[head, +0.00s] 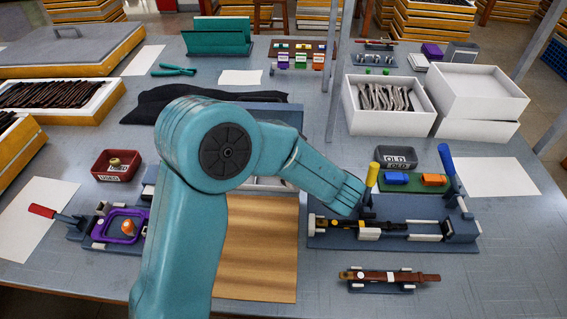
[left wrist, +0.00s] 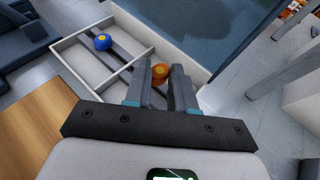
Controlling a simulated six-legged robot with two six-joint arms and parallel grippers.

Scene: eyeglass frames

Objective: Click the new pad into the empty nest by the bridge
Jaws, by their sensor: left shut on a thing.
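In the left wrist view, my left gripper (left wrist: 160,76) is over a white divided tray (left wrist: 67,41), its two grey fingers shut on an orange round pad (left wrist: 160,71). I cannot tell whether this pad is lifted clear of the tray. A blue round pad (left wrist: 103,41) sits in another compartment. In the head view, my teal arm hides the gripper and most of this tray. A purple eyeglass frame (head: 101,229) lies in a fixture (head: 96,243) at the left, with an orange piece (head: 128,227) inside its outline. The arm covers the fixture's right side. I cannot make out the empty nest. My right gripper is not in view.
A red bin (head: 103,173) with a gold round piece stands behind the fixture. A red-handled clamp (head: 43,212) is at its left. A wooden board (head: 255,250) lies right of my arm. A lever station (head: 400,235) and a strap (head: 390,276) occupy the right.

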